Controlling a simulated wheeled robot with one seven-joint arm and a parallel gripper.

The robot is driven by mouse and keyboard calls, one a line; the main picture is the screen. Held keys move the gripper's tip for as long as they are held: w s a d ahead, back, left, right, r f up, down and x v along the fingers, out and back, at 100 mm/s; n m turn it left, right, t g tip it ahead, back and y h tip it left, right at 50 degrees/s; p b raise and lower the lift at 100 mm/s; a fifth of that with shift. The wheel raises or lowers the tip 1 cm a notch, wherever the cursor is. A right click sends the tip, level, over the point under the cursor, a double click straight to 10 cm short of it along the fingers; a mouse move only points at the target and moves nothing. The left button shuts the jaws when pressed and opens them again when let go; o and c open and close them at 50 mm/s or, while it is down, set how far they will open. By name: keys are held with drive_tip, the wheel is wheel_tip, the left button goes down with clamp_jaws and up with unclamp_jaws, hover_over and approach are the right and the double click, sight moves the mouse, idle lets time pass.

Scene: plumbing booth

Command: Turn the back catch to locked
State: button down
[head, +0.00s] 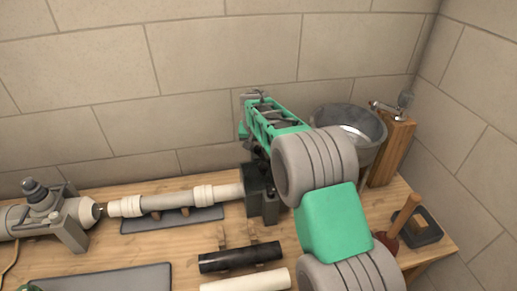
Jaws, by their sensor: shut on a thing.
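A dark block on a stand (262,202) holds the right end of the white pipe (165,202) on the workbench. My gripper (257,163) reaches down to the top of this block from my green and grey arm. It is shut on a small dark part there, which seems to be the back catch. The fingers and the arm cover most of this part. I cannot tell which way the catch is turned.
A metal bucket (352,120) and a wooden post (392,150) stand at the back right.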

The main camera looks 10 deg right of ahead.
drive_tip(key=m+h, duration=0.1)
drive_tip(key=m, duration=0.2)
drive_tip(key=shift+a+f+g, duration=0.1)
drive_tip(key=shift+g, duration=0.3)
drive_tip(key=shift+m+h+p, duration=0.5)
drive_tip(key=shift+m+p, duration=0.05)
drive_tip(key=shift+m, duration=0.85)
drive_tip(key=shift+f+g, duration=0.1)
drive_tip(key=shift+g, duration=0.2)
drive_tip(key=shift+a, duration=0.1)
drive_tip(key=c, duration=1.1)
unclamp_jaws()
drive_tip(key=shift+a, duration=0.1)
drive_tip(key=shift+c, duration=0.2)
drive_tip(key=shift+r, duration=0.2)
